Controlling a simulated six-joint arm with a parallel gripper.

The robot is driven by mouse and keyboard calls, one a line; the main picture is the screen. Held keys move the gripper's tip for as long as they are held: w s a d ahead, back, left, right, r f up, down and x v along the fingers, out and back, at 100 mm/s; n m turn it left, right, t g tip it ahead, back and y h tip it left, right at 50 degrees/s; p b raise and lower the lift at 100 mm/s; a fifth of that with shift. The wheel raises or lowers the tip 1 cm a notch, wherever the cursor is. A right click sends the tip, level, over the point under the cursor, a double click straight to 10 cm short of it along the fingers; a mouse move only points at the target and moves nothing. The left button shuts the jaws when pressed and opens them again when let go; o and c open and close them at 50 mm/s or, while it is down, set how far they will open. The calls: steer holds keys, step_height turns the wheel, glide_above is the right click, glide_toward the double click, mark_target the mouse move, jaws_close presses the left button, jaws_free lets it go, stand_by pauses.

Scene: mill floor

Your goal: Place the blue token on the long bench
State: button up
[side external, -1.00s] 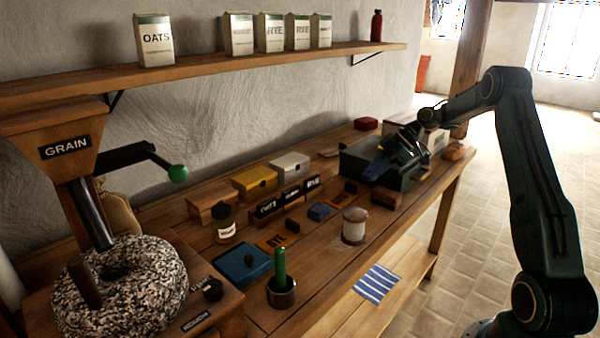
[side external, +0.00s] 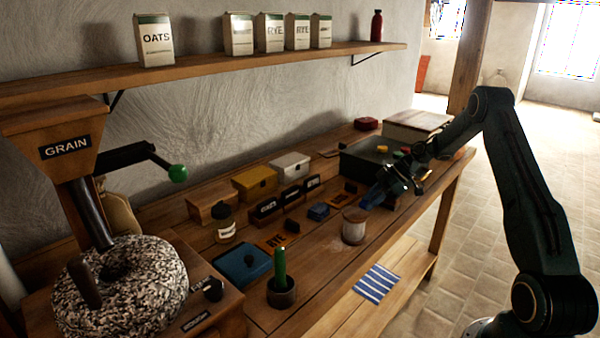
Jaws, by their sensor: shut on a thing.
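My gripper (side external: 378,193) is over the right part of the long bench (side external: 322,256), in front of the dark open tray (side external: 352,166). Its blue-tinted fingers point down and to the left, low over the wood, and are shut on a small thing. I take this to be the blue token, but it hardly stands out from the fingers. I cannot tell whether it touches the bench. Green, yellow and red pieces (side external: 398,154) show in the tray.
A small blue box (side external: 318,211), several dark label stands and lidded boxes (side external: 255,181) crowd the bench's middle. A striped cloth (side external: 376,283) lies on the lower shelf. The front strip of bench is mostly clear.

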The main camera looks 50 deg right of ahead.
steer(key=shift+f, duration=1.15)
steer(key=shift+f, duration=0.15)
steer(key=o, duration=0.9)
steer(key=shift+o, duration=0.2)
steer(key=v, duration=1.2)
steer(key=shift+r, duration=0.2)
